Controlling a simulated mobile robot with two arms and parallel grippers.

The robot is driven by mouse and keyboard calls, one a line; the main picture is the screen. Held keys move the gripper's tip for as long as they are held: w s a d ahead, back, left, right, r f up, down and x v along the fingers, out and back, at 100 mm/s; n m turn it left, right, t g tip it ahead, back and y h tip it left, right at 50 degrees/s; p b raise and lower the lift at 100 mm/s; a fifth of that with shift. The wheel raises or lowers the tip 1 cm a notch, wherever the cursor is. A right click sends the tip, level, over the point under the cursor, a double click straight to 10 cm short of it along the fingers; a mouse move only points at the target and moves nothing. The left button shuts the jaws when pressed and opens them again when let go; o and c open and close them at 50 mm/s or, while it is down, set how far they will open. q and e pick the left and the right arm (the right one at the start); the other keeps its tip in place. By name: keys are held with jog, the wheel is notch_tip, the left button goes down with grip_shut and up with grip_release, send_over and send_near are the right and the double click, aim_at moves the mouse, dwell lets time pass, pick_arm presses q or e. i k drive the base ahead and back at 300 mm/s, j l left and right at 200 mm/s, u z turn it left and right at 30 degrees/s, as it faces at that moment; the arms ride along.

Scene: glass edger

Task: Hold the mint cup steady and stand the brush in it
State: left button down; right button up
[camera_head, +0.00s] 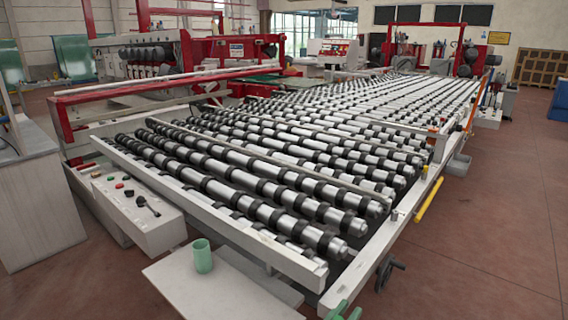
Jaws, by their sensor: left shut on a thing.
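The mint cup (203,257) stands upright on a pale board (235,295) at the bottom left of centre, in front of the roller machine. Nothing is seen sticking out of the cup, and no gripper touches it. My right gripper is not in view.
The roller conveyor (300,165) fills the middle, its pale frame rail close behind the board. A control box (125,205) with buttons stands at the left. The reddish floor at the right is clear.

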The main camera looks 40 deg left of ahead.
aim_at(205, 267)
jog(key=k+j+z, duration=0.1)
jog(key=j+z, duration=0.2)
jog(key=k+j+z, duration=0.1)
jog(key=j+z, duration=0.15)
jog(key=j, duration=0.15)
jog(key=k+j+z, duration=0.15)
jog(key=j+z, duration=0.15)
